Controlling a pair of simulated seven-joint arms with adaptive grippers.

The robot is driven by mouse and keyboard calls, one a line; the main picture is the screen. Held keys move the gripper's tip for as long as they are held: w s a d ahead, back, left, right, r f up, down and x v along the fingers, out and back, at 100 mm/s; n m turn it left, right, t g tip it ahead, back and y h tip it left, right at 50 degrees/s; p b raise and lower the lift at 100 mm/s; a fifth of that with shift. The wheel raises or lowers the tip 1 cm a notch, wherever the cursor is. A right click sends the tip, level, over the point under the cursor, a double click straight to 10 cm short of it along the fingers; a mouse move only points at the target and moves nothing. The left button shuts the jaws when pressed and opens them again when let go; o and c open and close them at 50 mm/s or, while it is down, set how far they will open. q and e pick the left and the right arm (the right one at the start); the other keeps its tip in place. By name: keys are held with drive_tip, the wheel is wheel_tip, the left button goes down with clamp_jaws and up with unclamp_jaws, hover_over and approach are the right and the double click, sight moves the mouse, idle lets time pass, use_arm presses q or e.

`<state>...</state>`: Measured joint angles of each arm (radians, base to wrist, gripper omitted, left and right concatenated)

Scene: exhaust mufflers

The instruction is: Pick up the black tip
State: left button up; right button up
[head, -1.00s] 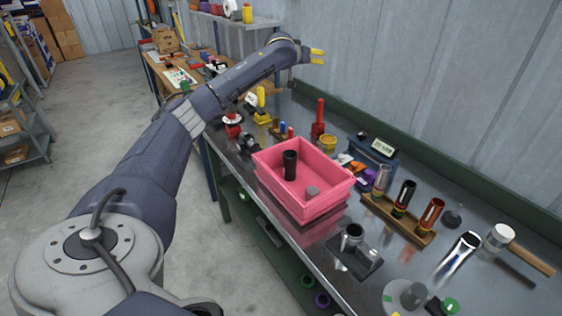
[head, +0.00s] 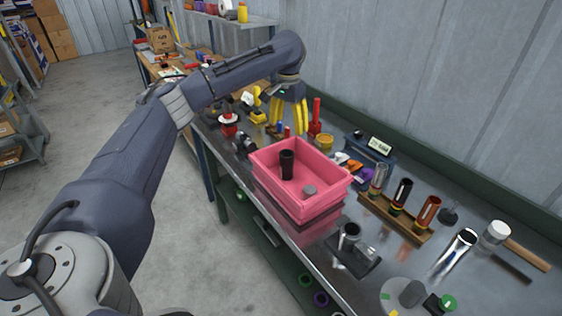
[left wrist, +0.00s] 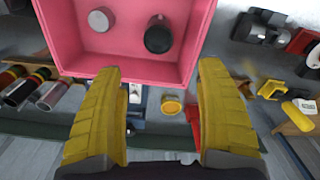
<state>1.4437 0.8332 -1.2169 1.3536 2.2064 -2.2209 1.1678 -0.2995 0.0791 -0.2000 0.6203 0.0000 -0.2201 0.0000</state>
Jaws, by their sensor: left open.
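The black tip (head: 287,165) is a dark open tube standing upright in the pink bin (head: 326,208), towards its left side. In the left wrist view the black tip (left wrist: 159,36) shows from above, ahead of the fingers, with the pink bin (left wrist: 75,58) around it. My left gripper (head: 290,128) is open and empty, pointing down above the bench just behind the bin's far left edge. Its yellow fingers (left wrist: 163,75) frame the lower part of the wrist view, with nothing between them. My right gripper is not in view.
A grey disc-like piece (head: 309,190) lies in the bin beside the tip. A red cylinder (head: 316,117) and a yellow round piece (head: 325,142) stand behind the bin. A wooden rack of tubes (head: 393,216) and a black stand (head: 352,256) are to its right.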

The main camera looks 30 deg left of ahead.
sight(287, 166)
use_arm(q)
drive_tip(key=f, duration=1.7)
drive_tip(key=shift+s+f, duration=0.2)
drive_tip(key=shift+s, duration=0.2)
drive_tip(key=c, duration=1.4)
drive_tip(key=shift+o, duration=0.2)
